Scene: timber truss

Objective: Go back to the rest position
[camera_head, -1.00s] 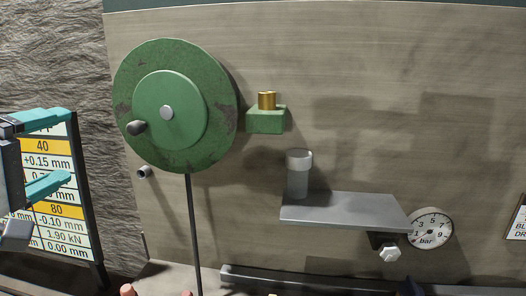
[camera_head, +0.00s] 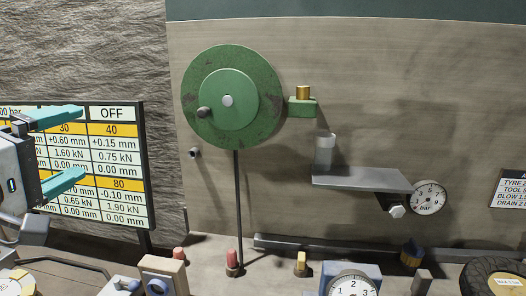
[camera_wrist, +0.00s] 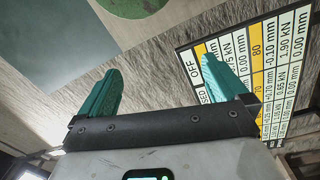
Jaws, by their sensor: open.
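My gripper (camera_head: 82,150) is at the left edge of the head view, with its two teal fingers spread apart and nothing between them. It is in front of the lower-left display board and touches nothing that I can see. In the wrist view my gripper (camera_wrist: 162,88) also shows both teal fingers wide apart and empty. Behind the fingers there are the wall and the tilted display board (camera_wrist: 255,60).
A green wheel (camera_head: 255,105) with a crank knob hangs on the wall. A grey shelf (camera_head: 360,180) holds a clear cylinder (camera_head: 325,155), near a bar gauge (camera_head: 429,197). The display board (camera_head: 110,150) stands behind my gripper. A dial box (camera_head: 350,275) and a tyre (camera_head: 490,275) stand below.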

